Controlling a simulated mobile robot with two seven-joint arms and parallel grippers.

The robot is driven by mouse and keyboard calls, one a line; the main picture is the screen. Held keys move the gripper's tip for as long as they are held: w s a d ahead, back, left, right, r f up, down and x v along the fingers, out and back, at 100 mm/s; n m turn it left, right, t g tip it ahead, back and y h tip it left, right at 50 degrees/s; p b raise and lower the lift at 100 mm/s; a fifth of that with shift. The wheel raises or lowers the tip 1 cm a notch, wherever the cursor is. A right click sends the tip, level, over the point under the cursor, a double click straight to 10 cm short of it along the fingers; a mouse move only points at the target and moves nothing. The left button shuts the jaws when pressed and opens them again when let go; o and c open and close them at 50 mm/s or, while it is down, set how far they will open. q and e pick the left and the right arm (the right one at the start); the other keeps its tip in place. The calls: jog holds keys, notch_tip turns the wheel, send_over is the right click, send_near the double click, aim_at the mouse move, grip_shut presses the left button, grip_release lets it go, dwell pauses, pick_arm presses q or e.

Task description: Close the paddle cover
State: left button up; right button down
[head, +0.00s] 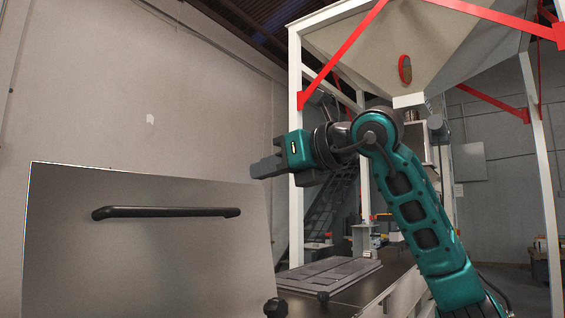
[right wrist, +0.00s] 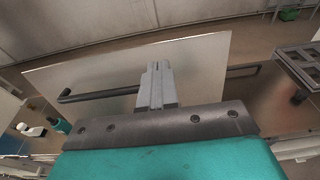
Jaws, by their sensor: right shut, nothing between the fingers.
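The paddle cover (head: 150,255) is a flat grey metal panel standing raised at the left of the head view. A black bar handle (head: 165,212) runs across its face. My right gripper (head: 262,170) is shut and empty, above the cover's upper right corner in the head view. My left gripper is not in view.
A dark work surface with a flat grey panelled plate (head: 325,277) lies right of the cover. A black knob (head: 275,307) sits near the cover's lower right corner. A large hopper (head: 430,45) on a white frame with red braces stands behind my right arm.

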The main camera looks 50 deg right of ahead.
aim_at(223, 183)
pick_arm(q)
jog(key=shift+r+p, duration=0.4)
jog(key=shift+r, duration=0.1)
pick_arm(e)
jog(key=w, duration=0.2)
jog(key=w+f, duration=0.1)
jog(key=w, duration=0.4)
jog(key=shift+w+a+f, duration=0.15)
jog(key=shift+w+a, duration=0.1)
jog(key=shift+a, duration=0.05)
